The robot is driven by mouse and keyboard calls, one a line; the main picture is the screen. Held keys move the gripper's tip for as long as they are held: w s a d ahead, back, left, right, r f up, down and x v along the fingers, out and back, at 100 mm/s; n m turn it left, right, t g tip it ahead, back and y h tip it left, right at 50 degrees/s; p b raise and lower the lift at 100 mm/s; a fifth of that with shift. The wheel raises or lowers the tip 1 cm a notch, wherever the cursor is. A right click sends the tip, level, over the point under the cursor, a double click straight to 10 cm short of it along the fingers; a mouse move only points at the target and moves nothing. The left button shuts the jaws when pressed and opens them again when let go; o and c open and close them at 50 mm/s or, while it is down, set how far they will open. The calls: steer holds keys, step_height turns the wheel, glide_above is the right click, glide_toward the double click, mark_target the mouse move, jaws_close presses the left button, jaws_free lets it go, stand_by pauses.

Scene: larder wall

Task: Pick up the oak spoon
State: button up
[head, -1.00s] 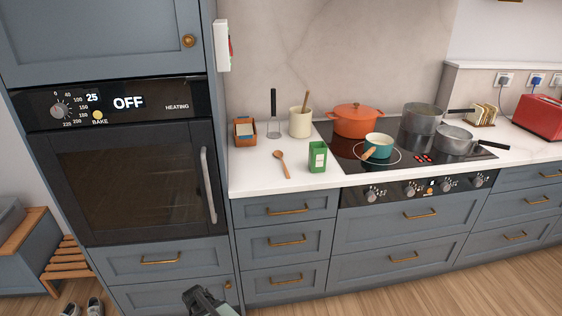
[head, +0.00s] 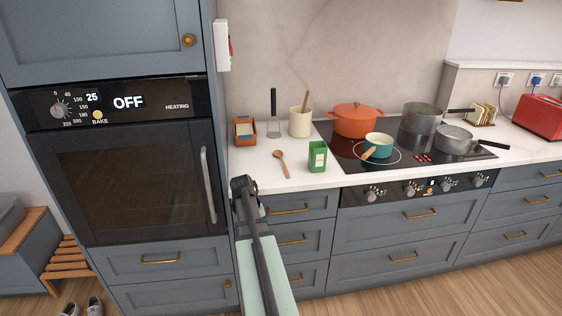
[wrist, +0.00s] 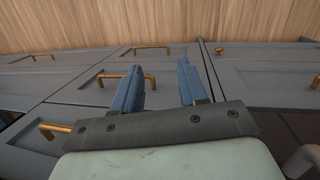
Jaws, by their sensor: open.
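The oak spoon (head: 282,162) lies flat on the white counter, left of the green carton, its bowl toward the back wall and its handle toward the front edge. It is not visible in the wrist view. My gripper (head: 243,184) is in front of the counter's front edge, near its left end, to the left of the spoon and nearer the camera. In the wrist view the two blue fingers of my gripper (wrist: 160,85) stand apart with nothing between them, in front of the drawer fronts and the floor.
A green carton (head: 317,157) stands right of the spoon. The hob (head: 345,159) with several pans lies right. A tall oven unit (head: 130,180) bounds the left.

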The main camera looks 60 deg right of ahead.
steer(key=shift+m+h, duration=0.6)
steer(key=shift+m, duration=0.1)
steer(key=s+d+r, duration=0.1)
steer(key=d+r, duration=0.2)
steer(key=r, duration=0.1)
steer(key=s+d+r, duration=0.1)
steer(key=d+r, duration=0.3)
steer(key=r, duration=0.1)
steer(key=s+d+r, duration=0.1)
steer(key=d+r, duration=0.3)
steer(key=shift+s+r, duration=0.3)
steer(key=shift+r, duration=0.1)
steer(key=t+h, duration=0.2)
steer(key=t, duration=0.4)
glide_toward(285, 168)
steer(key=shift+w+d+f+n+y, duration=0.1)
steer(key=shift+d+f+n+y, duration=0.1)
steer(key=shift+d+f, duration=0.3)
steer(key=shift+w+d+f+n+y, duration=0.1)
steer(key=shift+d+f+n, duration=0.15)
steer(key=shift+f, duration=0.4)
steer(key=shift+w+x, duration=0.2)
steer(key=shift+x, duration=2.45)
steer(key=shift+a, duration=0.1)
steer(key=shift+c, duration=0.3)
jaws_close()
